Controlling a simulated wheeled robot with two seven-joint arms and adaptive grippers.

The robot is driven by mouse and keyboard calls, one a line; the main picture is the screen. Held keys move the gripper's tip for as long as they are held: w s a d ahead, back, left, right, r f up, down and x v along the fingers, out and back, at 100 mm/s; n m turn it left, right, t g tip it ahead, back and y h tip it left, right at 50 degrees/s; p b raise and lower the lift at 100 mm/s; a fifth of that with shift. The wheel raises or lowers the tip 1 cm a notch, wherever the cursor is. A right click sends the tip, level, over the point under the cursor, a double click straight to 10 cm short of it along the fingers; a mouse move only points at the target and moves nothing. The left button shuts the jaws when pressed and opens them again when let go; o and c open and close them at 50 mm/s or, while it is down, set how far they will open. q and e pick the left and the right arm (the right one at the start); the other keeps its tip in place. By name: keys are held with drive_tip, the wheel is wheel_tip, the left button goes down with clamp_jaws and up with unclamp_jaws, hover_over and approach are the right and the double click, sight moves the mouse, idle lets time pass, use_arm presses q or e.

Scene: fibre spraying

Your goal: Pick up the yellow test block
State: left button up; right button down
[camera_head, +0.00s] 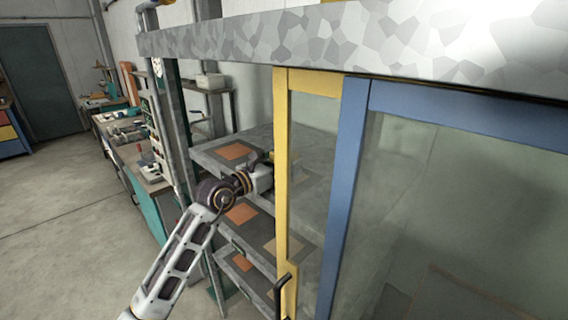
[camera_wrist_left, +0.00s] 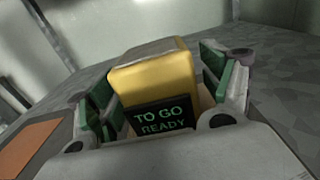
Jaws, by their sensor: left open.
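The yellow test block (camera_wrist_left: 155,82) stands on the grey shelf in the left wrist view, with a greyish top. My left gripper (camera_wrist_left: 160,95) is open around it, with green-padded fingers on both sides of the block. I cannot tell whether either pad touches it. A black panel with green text, "TO GO READY" (camera_wrist_left: 163,120), shows in front of the block's lower part. In the head view my left gripper (camera_head: 264,176) reaches into the shelf unit, partly behind the yellow door frame, and the block is mostly hidden. My right gripper is not in view.
A yellow-framed glass door (camera_head: 282,150) and a blue-framed one (camera_head: 345,180) stand close right of my left arm. The shelf unit has lower shelves with orange mats (camera_head: 240,214). An orange mat (camera_wrist_left: 28,148) lies left of the gripper. Open floor (camera_head: 60,220) is at left.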

use_arm(q)
drive_tip(key=shift+w+d, duration=0.1)
drive_tip(key=shift+w, duration=0.05)
idle(0.3)
drive_tip(key=c, duration=1.5)
drive_tip(key=shift+r, duration=0.2)
drive_tip(key=shift+r+b, duration=0.7)
drive_tip(key=shift+r, duration=4.15)
